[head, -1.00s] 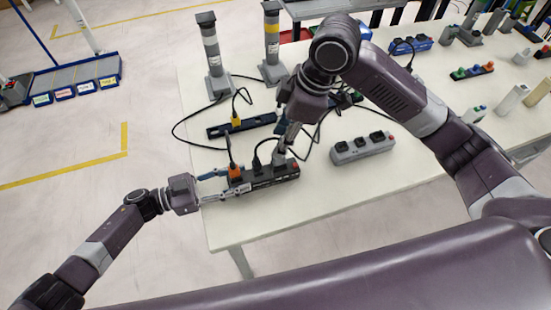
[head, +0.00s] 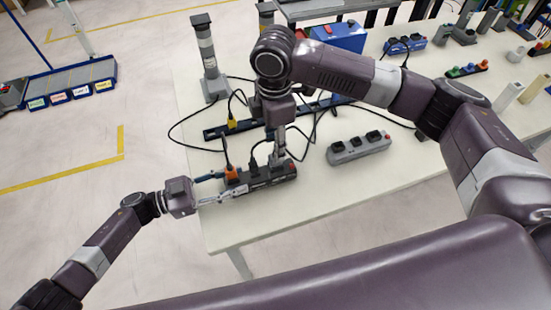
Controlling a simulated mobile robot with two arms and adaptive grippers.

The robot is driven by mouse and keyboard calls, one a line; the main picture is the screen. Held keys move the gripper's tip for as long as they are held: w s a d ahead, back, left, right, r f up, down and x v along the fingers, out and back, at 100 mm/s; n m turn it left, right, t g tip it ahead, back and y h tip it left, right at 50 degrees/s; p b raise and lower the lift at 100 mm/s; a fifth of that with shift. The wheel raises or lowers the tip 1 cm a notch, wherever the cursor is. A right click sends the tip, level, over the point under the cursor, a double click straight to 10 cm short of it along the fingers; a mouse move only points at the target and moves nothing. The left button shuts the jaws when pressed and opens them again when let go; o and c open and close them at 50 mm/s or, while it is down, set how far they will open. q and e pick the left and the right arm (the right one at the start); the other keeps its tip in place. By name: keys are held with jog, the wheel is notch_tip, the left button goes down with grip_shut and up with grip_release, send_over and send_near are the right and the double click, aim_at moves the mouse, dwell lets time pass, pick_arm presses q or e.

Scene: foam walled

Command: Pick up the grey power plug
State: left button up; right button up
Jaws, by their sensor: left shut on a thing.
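A black power strip (head: 262,184) lies near the front left edge of the white table. An orange plug (head: 231,174) and a black plug (head: 253,168) stand in it, with cords rising from them. My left gripper (head: 232,184) is shut on the strip's left end, one finger on each long side. My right gripper (head: 277,157) points down at the right part of the strip, just right of the black plug. Its fingertips are small and partly merge with the strip, so I cannot tell whether they hold anything. I cannot make out the grey power plug clearly there.
A grey power strip (head: 358,147) lies to the right. Another dark strip with a yellow plug (head: 232,122) lies behind, amid loose cords. A grey post (head: 208,60) stands at the back left. A blue box (head: 338,36) is at the back. The table's front right is clear.

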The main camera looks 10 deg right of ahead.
jog(key=shift+s+f, duration=0.15)
jog(key=shift+f, duration=2.6)
jog(key=shift+c, duration=0.5)
grip_shut()
